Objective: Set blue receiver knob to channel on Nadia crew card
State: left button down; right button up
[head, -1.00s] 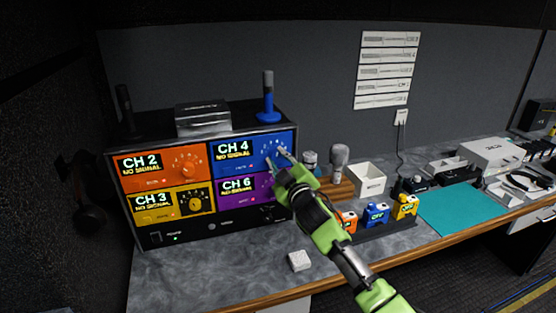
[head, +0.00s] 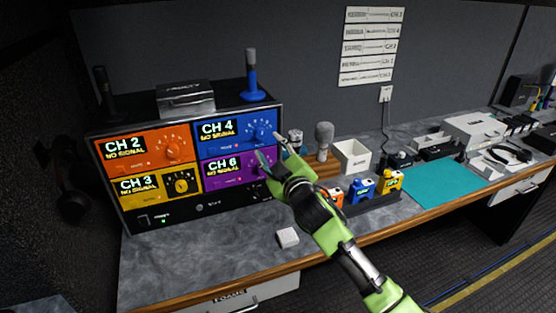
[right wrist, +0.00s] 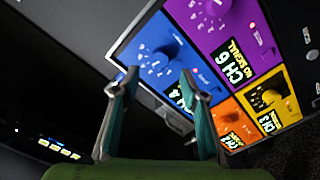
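The blue receiver panel (head: 235,129) is the upper right of the rack and reads CH 4, NO SIGNAL. Its blue knob (head: 261,133) sits at the panel's right and also shows in the right wrist view (right wrist: 165,53). My right gripper (head: 271,150) is open and empty, its fingertips just below and in front of the blue knob. In the right wrist view the two fingers (right wrist: 158,83) are apart with nothing between them. The crew cards (head: 371,47) hang on the wall; their names are too small to read surely. My left gripper is not in view.
Orange (head: 140,150), yellow (head: 158,186) and purple (head: 232,167) panels adjoin the blue one. A blue-based antenna (head: 251,85) stands on the rack. A microphone (head: 323,140), white bin (head: 351,156) and coloured packs (head: 361,190) stand to the right. A white block (head: 288,237) lies in front.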

jog(key=v, duration=0.5)
jog(key=shift+s+d, duration=0.15)
jog(key=shift+s, duration=0.2)
